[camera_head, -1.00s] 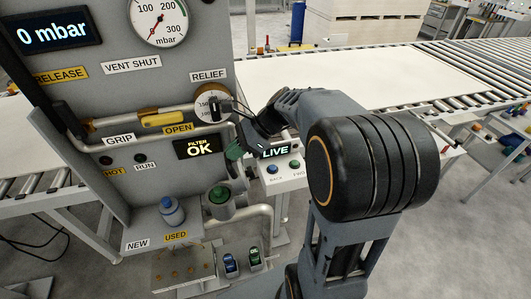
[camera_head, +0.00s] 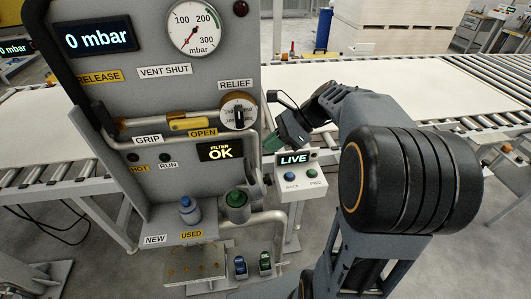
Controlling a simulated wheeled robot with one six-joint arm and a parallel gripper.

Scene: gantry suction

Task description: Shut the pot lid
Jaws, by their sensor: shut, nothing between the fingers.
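The filter pot (camera_head: 237,212) is a grey cup on the machine's front, at lower middle, with a green-topped filter (camera_head: 236,199) in it. A grey piece that looks like its lid (camera_head: 254,186) stands tilted up at the pot's right rear, so the pot's top is uncovered. My gripper (camera_head: 271,143) is above and to the right of the pot, below the relief dial. Its greenish fingers are shut and hold nothing. They look apart from the lid, though the depth is hard to judge.
The LIVE button box (camera_head: 299,171) stands close right of the pot. The relief dial (camera_head: 238,112) and the pipe beneath it are close to my gripper. The conveyor (camera_head: 395,82) lies behind.

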